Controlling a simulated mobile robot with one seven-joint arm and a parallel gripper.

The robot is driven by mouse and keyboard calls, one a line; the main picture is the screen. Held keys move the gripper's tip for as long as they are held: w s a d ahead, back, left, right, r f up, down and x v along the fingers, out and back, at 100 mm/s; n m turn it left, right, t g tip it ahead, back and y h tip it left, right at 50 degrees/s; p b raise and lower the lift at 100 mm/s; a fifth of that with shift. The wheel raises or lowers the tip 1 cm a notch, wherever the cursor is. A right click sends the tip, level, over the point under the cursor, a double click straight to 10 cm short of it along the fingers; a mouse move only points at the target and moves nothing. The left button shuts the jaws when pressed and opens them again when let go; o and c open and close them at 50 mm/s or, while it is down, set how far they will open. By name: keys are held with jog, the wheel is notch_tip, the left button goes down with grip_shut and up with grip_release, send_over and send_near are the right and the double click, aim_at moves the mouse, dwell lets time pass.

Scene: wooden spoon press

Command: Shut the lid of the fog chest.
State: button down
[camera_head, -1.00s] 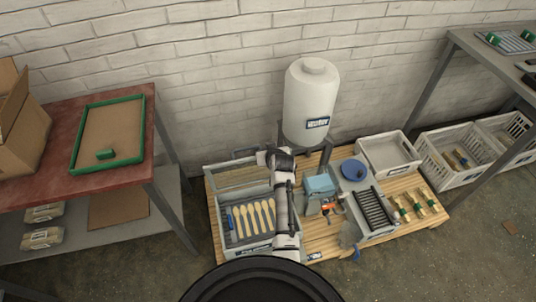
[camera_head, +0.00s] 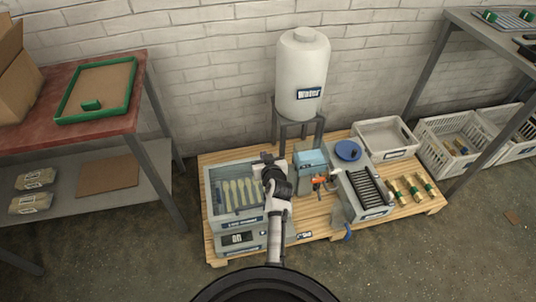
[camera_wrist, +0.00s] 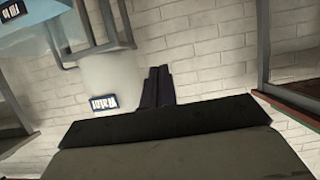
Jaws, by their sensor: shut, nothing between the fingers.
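The fog chest (camera_head: 237,240) is a grey box at the left end of the wooden pallet. Its front panel reads "ON". Its lid (camera_head: 208,190), a grey frame with a clear pane, lies down over the top; I cannot tell whether it is fully seated. Several wooden spoons (camera_head: 238,194) show hazily through the pane. My gripper (camera_head: 267,158) is at the lid's right rear corner in the head view; I cannot tell whether it touches the lid. Its dark fingers (camera_wrist: 157,84) are together and empty in the wrist view.
A white water tank (camera_head: 302,80) on a stand is behind the pallet. A blue-topped machine (camera_head: 312,170) and a roller unit (camera_head: 365,195) stand right of the chest. A red-topped bench (camera_head: 40,130) is at the left. Bare floor lies in front.

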jog(key=shift+s+d+f+b, duration=0.15)
jog(key=shift+s+f+b, duration=0.15)
jog(key=shift+s+f, duration=0.45)
jog(key=shift+s, duration=0.15)
